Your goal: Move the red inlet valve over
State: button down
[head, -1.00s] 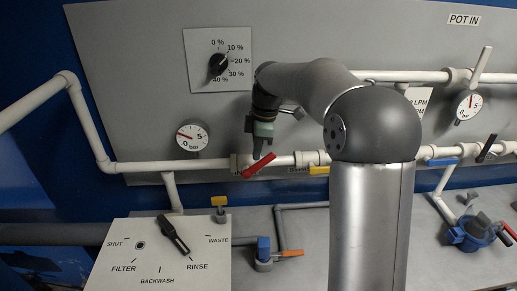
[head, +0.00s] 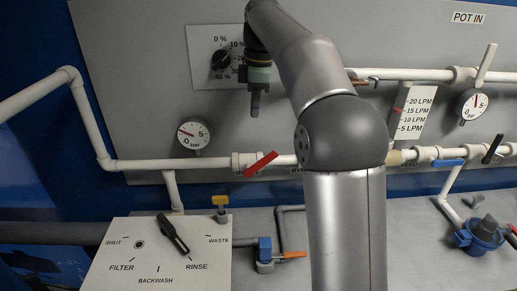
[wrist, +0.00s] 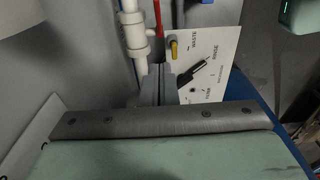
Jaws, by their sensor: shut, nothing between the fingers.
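The red inlet valve handle (head: 261,164) sits on the white horizontal pipe in the head view. It slants from lower left to upper right across the pipe. In the wrist view part of the red handle (wrist: 157,16) shows at the top beside the white pipe. My gripper (head: 255,112) points down above the valve, apart from it, in front of the panel below the percent dial. Its fingers are shut and empty. In the wrist view the closed fingers (wrist: 159,80) show in the middle.
A pressure gauge (head: 194,134) sits left of the valve above the pipe. A yellow valve handle (head: 220,200) and a blue valve with orange handle (head: 265,250) stand below. The filter selector panel (head: 130,255) is at lower left. My arm hides the pipe right of the valve.

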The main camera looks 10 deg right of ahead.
send_over(270, 153)
jog(key=a, duration=0.5)
jog(key=f, duration=0.8)
jog(key=shift+w+d+f, duration=0.25)
jog(key=shift+w, duration=0.1)
jog(key=d+f, duration=0.2)
jog(key=shift+s+f, duration=0.15)
jog(key=shift+f, duration=0.25)
jog(key=shift+d+f, duration=0.25)
jog(key=shift+f, duration=0.2)
jog(key=shift+s+d+f, duration=0.1)
jog(key=shift+d+f, duration=0.25)
jog(key=shift+d, duration=0.2)
jog(key=shift+s+d+f, duration=0.1)
jog(key=shift+d+f, duration=0.2)
jog(key=shift+d, duration=0.2)
jog(key=shift+a+r, duration=0.15)
jog(key=shift+w+a+r+p, duration=0.15)
jog(key=shift+a+r+p, duration=0.25)
jog(key=shift+a, duration=0.25)
